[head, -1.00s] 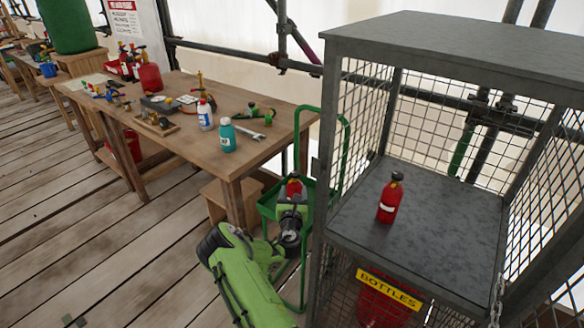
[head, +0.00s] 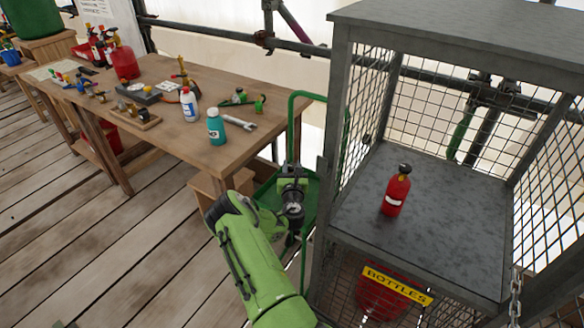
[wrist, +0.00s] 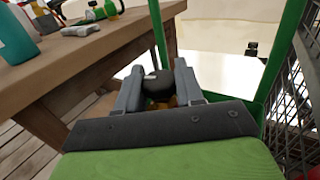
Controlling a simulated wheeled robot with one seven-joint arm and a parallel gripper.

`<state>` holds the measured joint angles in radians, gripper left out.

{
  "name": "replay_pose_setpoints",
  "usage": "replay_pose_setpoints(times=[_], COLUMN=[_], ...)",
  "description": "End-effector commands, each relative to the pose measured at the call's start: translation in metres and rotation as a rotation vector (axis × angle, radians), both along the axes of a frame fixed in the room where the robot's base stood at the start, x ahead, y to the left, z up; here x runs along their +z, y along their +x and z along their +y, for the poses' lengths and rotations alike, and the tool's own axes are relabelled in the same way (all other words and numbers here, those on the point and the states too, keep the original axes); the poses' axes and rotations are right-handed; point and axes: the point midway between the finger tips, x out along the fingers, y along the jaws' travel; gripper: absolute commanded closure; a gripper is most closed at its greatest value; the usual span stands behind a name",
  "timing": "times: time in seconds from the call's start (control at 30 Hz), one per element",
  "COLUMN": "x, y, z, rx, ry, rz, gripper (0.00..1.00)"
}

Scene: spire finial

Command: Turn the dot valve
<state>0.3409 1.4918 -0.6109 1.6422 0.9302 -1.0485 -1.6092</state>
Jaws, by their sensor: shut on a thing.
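A dark rounded valve knob (wrist: 158,90) with a small pale mark on top sits between the two grey fingers of my gripper (wrist: 157,76) in the wrist view. The fingers are shut on it, one on each side. In the head view my gripper (head: 292,180) is over the green trolley (head: 268,193), just left of the wire cage. My gripper and wrist hide the knob there, and what lies under the knob is mostly hidden in both views.
A wire cage (head: 340,130) stands close on the right, with a red bottle (head: 396,192) on its shelf. The trolley's green handle (head: 292,125) rises beside my gripper. A wooden bench (head: 185,145) to the left holds a teal bottle (head: 216,128), a white bottle (head: 189,105) and a wrench (head: 238,122).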

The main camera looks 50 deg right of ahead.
Motion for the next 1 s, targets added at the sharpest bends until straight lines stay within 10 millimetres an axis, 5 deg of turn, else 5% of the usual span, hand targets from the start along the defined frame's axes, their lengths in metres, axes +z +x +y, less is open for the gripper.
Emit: replay_pose_setpoints(times=[0.13, 1.0], x=[-0.0009, -0.0027], y=[0.0001, 0.0], z=[0.0004, 0.0006], rx=[0.0, -0.488], ry=[0.002, 0.006], rz=[0.0, 0.002], gripper=[0.94, 0.94])
